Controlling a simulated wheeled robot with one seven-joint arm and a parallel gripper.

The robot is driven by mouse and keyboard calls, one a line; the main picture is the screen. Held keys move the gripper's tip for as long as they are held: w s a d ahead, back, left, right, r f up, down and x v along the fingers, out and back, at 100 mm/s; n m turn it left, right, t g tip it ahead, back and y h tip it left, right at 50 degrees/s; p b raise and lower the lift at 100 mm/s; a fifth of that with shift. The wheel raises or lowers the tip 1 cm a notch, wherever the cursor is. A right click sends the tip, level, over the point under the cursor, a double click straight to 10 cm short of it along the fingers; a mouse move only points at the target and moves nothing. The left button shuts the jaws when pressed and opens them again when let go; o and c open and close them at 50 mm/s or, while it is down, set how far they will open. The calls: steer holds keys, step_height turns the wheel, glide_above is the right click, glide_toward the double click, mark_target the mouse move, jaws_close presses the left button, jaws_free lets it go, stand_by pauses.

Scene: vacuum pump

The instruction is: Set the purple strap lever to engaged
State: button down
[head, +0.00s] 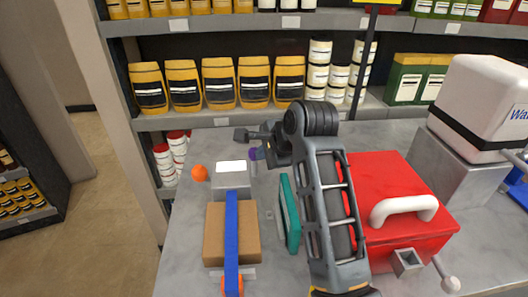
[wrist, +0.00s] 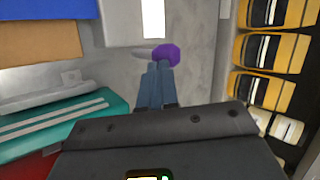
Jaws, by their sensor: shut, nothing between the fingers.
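The purple knob (head: 254,153) of the strap lever shows in the head view, just right of the grey box's back corner and beside my arm. In the wrist view the purple knob (wrist: 168,52) is at upper middle, with its pale grey shaft running left from it. My gripper (wrist: 158,68) is shut and empty, its fingertips at the knob's lower edge in the picture. I cannot tell whether they touch it. A blue strap (head: 232,215) runs over a brown box (head: 216,225) and up to the grey box.
An orange knob (head: 200,172) stands left of the grey box (head: 231,184). A teal object (head: 288,215) lies right of the brown box. A red case (head: 385,180) with a white handle is right of my arm. Shelves with yellow bags (head: 255,83) stand behind the table.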

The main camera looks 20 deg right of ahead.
steer(key=shift+w+d+r, duration=0.1)
steer(key=shift+w+d, duration=0.1)
steer(key=shift+w, duration=0.4)
steer(key=shift+w+d+r, duration=0.1)
steer(key=shift+w+d, duration=0.1)
steer(key=shift+w, duration=0.35)
steer(key=shift+s+f, duration=0.1)
steer(key=shift+s, duration=0.05)
steer(key=shift+s+a+f, duration=0.15)
steer(key=shift+s+a, duration=0.1)
steer(key=shift+s, duration=0.35)
